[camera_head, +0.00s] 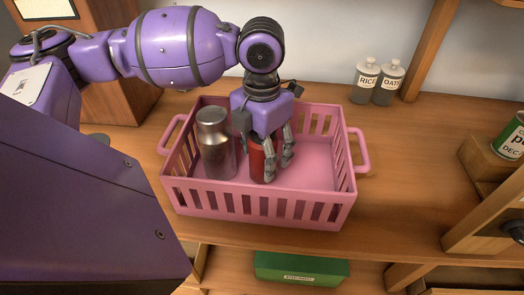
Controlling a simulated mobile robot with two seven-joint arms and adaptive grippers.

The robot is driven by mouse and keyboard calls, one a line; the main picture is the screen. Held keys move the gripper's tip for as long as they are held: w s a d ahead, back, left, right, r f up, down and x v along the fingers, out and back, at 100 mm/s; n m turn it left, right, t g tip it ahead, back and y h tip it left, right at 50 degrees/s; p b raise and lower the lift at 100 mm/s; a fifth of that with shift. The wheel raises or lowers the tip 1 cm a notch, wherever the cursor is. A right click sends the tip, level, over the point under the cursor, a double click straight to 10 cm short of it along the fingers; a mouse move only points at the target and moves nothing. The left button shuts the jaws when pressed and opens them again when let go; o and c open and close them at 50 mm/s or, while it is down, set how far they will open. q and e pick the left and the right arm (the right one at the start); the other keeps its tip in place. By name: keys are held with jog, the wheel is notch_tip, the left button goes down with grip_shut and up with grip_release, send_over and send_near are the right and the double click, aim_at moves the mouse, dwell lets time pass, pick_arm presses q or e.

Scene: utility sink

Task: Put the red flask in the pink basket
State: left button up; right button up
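The pink basket (262,205) stands on the wooden counter in the head view. The red flask (256,161) is upright inside it, partly hidden behind my gripper's fingers. A silver metal flask (215,145) stands inside to its left. My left gripper (278,172) reaches down into the basket from above. One finger is in front of the red flask and another is at its right side. I cannot tell whether they grip it or only stand around it. My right gripper is not in view.
Two grey jars labelled RICE (365,82) and DATE (388,84) stand at the back right. A green box (300,268) lies on the shelf below. The counter right of the basket is clear.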

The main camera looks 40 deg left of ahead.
pick_arm(q)
jog(key=shift+r, duration=0.3)
notch_tip(320, 180, up, 11)
jog(key=shift+f+p, duration=0.15)
jog(key=shift+p, duration=0.45)
jog(key=shift+r, duration=0.45)
